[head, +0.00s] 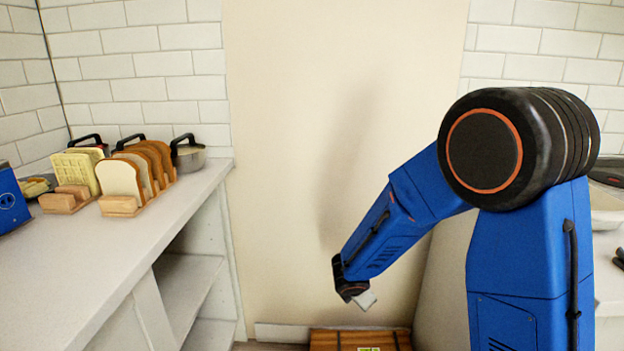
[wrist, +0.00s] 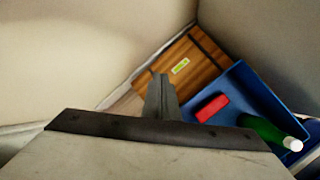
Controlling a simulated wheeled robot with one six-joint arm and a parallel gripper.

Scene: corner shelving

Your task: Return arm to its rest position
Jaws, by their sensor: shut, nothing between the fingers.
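My blue arm reaches down and to the left in the head view, with my gripper (head: 364,298) at its end, in front of the beige wall panel and above the floor. In the wrist view my gripper (wrist: 161,92) shows as two grey fingers pressed together with nothing between them. The gripper hangs clear of the counter and touches nothing that I can see.
A wooden crate lid or box (head: 358,340) lies below my gripper. Beside it in the wrist view is a blue bin (wrist: 240,82) holding a red item (wrist: 212,108) and a green bottle (wrist: 262,130). Bread slices (head: 121,179) stand in racks on the left counter (head: 100,245).

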